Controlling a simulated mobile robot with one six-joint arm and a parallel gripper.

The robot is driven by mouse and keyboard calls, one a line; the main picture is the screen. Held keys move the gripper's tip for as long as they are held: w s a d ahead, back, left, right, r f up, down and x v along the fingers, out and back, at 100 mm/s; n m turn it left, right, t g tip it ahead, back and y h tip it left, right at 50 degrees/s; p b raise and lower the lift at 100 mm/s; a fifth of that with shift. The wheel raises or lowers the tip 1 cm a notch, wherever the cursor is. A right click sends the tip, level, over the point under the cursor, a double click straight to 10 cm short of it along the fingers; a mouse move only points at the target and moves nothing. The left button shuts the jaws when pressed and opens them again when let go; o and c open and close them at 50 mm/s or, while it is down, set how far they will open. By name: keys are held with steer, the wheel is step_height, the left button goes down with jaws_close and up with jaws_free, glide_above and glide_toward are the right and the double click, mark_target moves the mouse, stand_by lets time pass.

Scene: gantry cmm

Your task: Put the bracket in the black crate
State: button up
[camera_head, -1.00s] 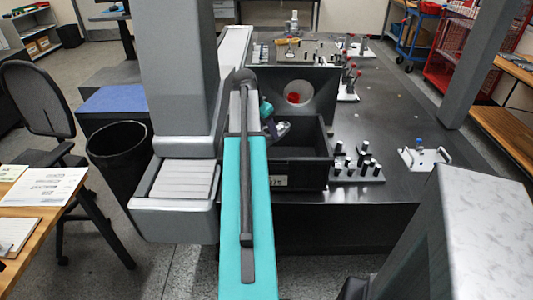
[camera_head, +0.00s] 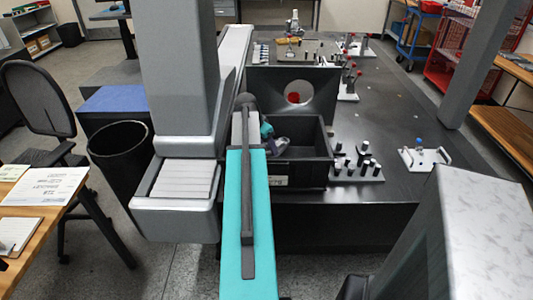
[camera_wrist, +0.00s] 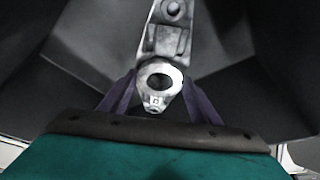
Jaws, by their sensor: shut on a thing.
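The bracket is a grey metal piece with a round hole, seen in the wrist view (camera_wrist: 172,40) between my fingers. My gripper (camera_wrist: 159,82) is shut on its near end, with a dark finger on each side of the hole. In the head view the bracket (camera_head: 281,143) shows as a small grey shape within the opening of the black crate (camera_head: 300,173). Dark walls surround it in the wrist view. My arm hides the crate's left side, and I cannot tell whether the bracket touches the floor.
A dark upright panel with a round hole (camera_head: 318,85) stands just behind the crate. A plate of black and silver pins (camera_head: 357,174) is right of the crate, and a white fixture (camera_head: 424,158) is farther right. A grey gantry column (camera_head: 178,70) stands left.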

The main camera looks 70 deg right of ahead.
steer(key=shift+f, duration=1.85)
steer(key=shift+f, duration=0.1)
steer(key=o, duration=1.5)
steer(key=shift+b+v, duration=0.35)
steer(key=shift+v, duration=5.7)
